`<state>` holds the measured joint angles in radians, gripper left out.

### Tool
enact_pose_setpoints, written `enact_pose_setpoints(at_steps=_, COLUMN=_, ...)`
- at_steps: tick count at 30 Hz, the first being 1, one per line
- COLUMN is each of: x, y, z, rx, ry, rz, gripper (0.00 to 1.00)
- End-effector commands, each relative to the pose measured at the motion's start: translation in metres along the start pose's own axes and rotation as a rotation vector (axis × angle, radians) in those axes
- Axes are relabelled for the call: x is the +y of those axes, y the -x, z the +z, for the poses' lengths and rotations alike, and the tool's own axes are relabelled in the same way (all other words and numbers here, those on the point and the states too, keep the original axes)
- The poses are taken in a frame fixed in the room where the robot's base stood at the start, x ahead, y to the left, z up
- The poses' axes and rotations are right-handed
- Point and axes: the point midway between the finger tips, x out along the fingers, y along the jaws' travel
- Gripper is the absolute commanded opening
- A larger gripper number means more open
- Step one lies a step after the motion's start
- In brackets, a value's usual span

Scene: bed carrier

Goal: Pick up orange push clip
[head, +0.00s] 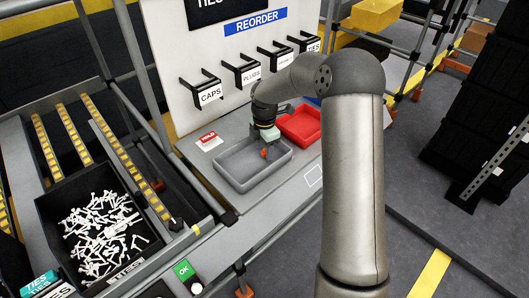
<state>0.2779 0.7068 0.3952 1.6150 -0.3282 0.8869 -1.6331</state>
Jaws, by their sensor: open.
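A small orange piece, which looks like the orange push clip (264,152), shows in the grey tray (232,180), near the tray's far right part. My gripper (268,144) is open and sits over the tray, right at the orange piece. The fingers are small and dark in the head view, so I cannot tell whether the clip is between them or just below them. Part of the tray behind the gripper is hidden.
A red tray (303,124) stands right beside the grey tray. A HOLD card (209,138) lies to its left. A backboard with label hooks (205,92) rises behind. A black bin (60,228) of white ties is at the left.

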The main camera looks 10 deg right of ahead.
Motion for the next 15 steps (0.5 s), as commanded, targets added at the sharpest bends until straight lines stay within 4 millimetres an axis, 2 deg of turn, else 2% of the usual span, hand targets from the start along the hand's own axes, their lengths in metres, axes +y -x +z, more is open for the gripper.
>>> enact_pose_setpoints(at_steps=7, x=0.0001, y=-0.0031, z=0.0000, rx=-0.001, ry=0.000, rz=0.001, gripper=0.47)
enact_pose_setpoints(at_steps=8, x=0.0001, y=-0.0031, z=0.0000, rx=0.000, ry=0.000, rz=0.001, gripper=0.44)
enact_pose_setpoints(at_steps=12, x=0.0001, y=-0.0029, z=0.0001, rx=0.000, ry=0.000, rz=0.001, gripper=0.05)
enact_pose_setpoints(at_steps=13, x=0.0001, y=-0.0029, z=0.0001, rx=0.000, ry=0.000, rz=0.001, gripper=0.00)
enact_pose_setpoints(at_steps=15, x=0.0001, y=-0.0028, z=0.0001, rx=0.000, ry=0.000, rz=0.001, gripper=0.00)
